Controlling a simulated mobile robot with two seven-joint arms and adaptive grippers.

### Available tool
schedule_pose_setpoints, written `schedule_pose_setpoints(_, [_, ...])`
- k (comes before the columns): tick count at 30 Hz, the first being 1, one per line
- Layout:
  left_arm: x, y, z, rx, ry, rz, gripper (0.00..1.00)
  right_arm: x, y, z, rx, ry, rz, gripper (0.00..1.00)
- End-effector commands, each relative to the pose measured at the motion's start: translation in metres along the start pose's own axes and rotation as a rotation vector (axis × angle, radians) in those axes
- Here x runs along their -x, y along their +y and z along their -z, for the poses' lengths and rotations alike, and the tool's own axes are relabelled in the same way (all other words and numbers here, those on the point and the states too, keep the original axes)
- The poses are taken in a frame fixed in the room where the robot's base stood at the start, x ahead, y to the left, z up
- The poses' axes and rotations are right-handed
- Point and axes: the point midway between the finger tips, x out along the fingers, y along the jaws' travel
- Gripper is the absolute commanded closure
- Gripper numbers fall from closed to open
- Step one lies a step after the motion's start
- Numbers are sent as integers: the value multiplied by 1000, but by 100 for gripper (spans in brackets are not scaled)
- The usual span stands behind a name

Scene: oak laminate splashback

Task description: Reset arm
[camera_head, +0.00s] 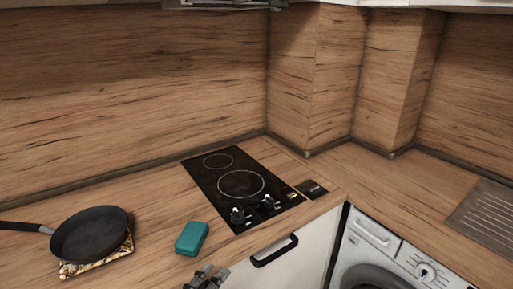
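One gripper (208,275), which looks to be my left one, pokes in at the bottom edge, left of the middle. Only the dark grey tips of its fingers show, and its arm is out of frame. It is just below the teal box (192,238) in the picture, in front of the worktop edge. Nothing can be seen held in it, and I cannot tell how far its fingers are apart. My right gripper is not in view.
A black frying pan (90,233) sits on a patterned trivet (118,254) on the left worktop. A black two-ring hob (240,185) is in the middle. A white cabinet door with a black handle (275,251), a washing machine (385,262) and a metal drainer (487,214) are to the right.

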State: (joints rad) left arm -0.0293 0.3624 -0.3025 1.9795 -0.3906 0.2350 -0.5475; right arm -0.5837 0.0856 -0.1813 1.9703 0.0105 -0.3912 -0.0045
Motion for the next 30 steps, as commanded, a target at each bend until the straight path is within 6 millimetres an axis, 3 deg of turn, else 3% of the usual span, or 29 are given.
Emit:
schedule_pose_setpoints(3, [62,43,-46,343,-308,-78,31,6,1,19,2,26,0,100])
schedule_pose_setpoints(6, [123,85,-70,604,-547,-117,31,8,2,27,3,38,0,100])
schedule_pose_setpoints(12, [236,151,-74,1009,-933,-134,31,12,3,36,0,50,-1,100])
schedule_pose_setpoints(15, [273,171,-67,1130,-1054,-127,31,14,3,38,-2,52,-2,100])
schedule_pose_setpoints(17, [288,178,-63,1176,-1101,-123,31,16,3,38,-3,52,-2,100])
schedule_pose_setpoints(30, [288,178,-63,1176,-1101,-123,31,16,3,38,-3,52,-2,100])
